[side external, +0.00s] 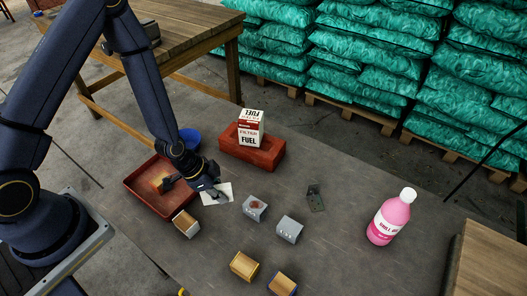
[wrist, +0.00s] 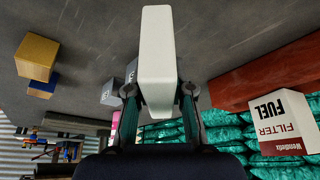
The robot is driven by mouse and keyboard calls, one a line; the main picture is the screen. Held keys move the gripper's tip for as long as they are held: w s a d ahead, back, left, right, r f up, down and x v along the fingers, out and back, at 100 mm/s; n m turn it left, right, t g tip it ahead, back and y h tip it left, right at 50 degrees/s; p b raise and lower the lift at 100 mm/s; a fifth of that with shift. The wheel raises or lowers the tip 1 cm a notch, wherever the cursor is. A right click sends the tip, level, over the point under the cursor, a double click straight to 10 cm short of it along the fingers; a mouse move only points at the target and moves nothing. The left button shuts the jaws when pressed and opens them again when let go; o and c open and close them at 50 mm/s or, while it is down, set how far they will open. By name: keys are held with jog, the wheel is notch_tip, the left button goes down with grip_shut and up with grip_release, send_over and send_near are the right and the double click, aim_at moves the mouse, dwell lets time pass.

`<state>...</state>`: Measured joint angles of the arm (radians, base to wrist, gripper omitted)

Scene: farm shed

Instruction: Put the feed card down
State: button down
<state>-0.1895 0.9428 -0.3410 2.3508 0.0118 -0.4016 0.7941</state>
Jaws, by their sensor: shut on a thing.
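The feed card, a white flat piece, (side external: 217,194) shows at the tip of my gripper (side external: 205,190) in the side view, over the middle left of the grey table. In the wrist view the white card (wrist: 157,45) stands out from between the two fingers of my gripper (wrist: 158,96), which is shut on it. The frames do not clearly show whether the card touches the table top. The part of the card between the fingers is partly hidden in the side view.
A red tray (side external: 137,193) lies left of the gripper, with a blue bowl (side external: 189,136) behind. A red block (side external: 265,156) carries a fuel filter box (side external: 250,128). Grey blocks (side external: 255,207) (side external: 289,229), wooden blocks (side external: 244,265) and a pink bottle (side external: 388,220) stand around.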

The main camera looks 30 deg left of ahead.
aim_at(224, 209)
jog(key=shift+f, duration=2.4)
jog(key=shift+f, duration=0.15)
jog(key=c, duration=1)
grip_release()
